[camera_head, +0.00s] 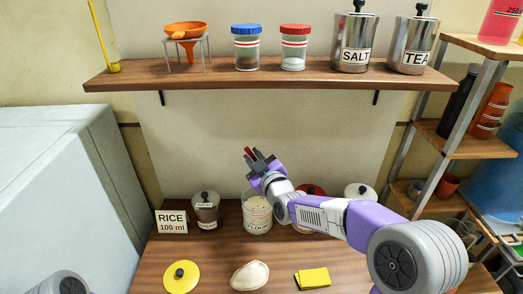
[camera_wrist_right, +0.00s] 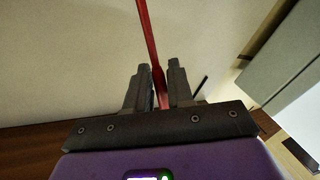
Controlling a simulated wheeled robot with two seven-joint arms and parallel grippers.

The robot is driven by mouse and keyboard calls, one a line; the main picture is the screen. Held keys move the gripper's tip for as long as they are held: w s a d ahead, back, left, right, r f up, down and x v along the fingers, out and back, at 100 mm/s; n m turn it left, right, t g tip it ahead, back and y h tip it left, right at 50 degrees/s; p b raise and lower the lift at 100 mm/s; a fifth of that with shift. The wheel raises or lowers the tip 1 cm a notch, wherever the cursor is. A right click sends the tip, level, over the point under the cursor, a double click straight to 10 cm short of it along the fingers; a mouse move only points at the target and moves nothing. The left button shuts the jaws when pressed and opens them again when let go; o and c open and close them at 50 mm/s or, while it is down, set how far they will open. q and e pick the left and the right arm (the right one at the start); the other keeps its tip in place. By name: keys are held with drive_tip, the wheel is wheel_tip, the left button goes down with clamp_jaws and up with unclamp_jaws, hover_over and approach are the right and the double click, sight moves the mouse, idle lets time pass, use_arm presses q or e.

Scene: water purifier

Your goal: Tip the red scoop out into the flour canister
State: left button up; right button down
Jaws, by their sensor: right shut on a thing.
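My right gripper (camera_head: 260,160) is shut on the red scoop (camera_head: 249,151), above the flour canister. Only a thin red part of the scoop shows beyond the fingertips. In the right wrist view the red scoop (camera_wrist_right: 147,35) runs up from between the two dark fingers of the right gripper (camera_wrist_right: 160,75). The scoop's bowl and its contents cannot be made out. The flour canister (camera_head: 257,217) is a clear jar with pale contents and a FLOUR label, standing open on the counter below the gripper. My left gripper is not in view.
A dark-lidded jar (camera_head: 206,211) and a RICE 100 ml sign (camera_head: 171,222) stand left of the canister. My right arm partly covers a red-lidded jar (camera_head: 312,190). A yellow lid (camera_head: 181,277), beige sack (camera_head: 250,276) and yellow cloth (camera_head: 312,279) lie in front. A wooden shelf (camera_head: 270,73) hangs above.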

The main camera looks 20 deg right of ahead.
drive_tip(key=shift+a+f+n, duration=0.3)
drive_tip(key=shift+a, duration=0.05)
drive_tip(key=a+f+n+b, duration=0.3)
drive_tip(key=f+n, duration=0.7)
drive_tip(key=s+a+f+n+b, duration=0.1)
drive_tip(key=a+f+n+b, duration=0.2)
drive_tip(key=f+n, duration=0.6)
drive_tip(key=shift+f+n, duration=0.35)
drive_tip(key=shift+n, duration=0.65)
drive_tip(key=shift+s, duration=0.1)
idle(0.6)
